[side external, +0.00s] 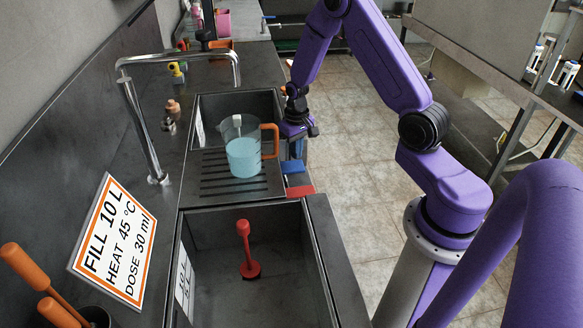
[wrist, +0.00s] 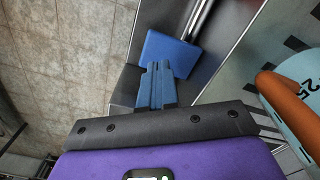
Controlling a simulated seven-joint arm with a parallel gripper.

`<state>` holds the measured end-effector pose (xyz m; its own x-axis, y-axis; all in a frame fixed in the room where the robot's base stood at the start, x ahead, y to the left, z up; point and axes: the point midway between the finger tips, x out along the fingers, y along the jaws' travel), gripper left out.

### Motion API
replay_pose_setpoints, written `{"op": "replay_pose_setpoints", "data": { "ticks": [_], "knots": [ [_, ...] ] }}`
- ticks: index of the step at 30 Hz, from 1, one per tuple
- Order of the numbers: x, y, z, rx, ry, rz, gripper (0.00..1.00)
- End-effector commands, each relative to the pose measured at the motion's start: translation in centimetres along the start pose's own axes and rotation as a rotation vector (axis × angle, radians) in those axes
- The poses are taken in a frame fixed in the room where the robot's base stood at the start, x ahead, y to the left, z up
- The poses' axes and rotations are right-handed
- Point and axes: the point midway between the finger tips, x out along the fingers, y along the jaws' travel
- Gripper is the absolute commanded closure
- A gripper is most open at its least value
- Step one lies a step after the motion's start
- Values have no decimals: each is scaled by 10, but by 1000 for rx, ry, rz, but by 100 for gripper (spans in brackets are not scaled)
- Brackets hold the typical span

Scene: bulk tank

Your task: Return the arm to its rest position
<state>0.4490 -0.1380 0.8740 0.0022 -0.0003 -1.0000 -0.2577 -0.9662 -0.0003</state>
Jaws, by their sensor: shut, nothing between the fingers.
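My purple arm reaches over the right edge of the sink unit in the side external view. My gripper (side external: 296,149) points down there, beside the orange handle of the jug, and its fingers are partly hidden. In the wrist view the blue fingers of my gripper (wrist: 157,70) are together with nothing between them. A clear jug (side external: 243,158) of light blue liquid stands upright on the slotted drainboard (side external: 228,189). Part of the jug also shows at the right of the wrist view (wrist: 303,72). A gap shows between the fingers and the orange handle (wrist: 290,105).
A blue pad (side external: 293,166) and a red pad (side external: 300,192) lie along the counter's right edge. A tall curved tap (side external: 140,110) stands left of the jug. A red plunger-like stopper (side external: 247,255) stands in the front basin. A sign (side external: 115,228) leans at left. Tiled floor is open at right.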

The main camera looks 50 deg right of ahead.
Motion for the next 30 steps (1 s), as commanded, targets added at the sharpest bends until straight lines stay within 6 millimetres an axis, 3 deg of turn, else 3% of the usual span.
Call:
{"op": "replay_pose_setpoints", "data": {
  "ticks": [3, 14, 21, 23, 30],
  "knots": [
    [-10, 0, 0, 0, 0, 0, 100],
    [-13, 0, 2, 4, -1, -7, 100],
    [-32, -6, 26, 29, 26, -96, 100],
    [-40, -12, 34, 18, 36, -121, 100],
    [-76, -65, 69, -186, 31, -149, 100]
  ]
}}
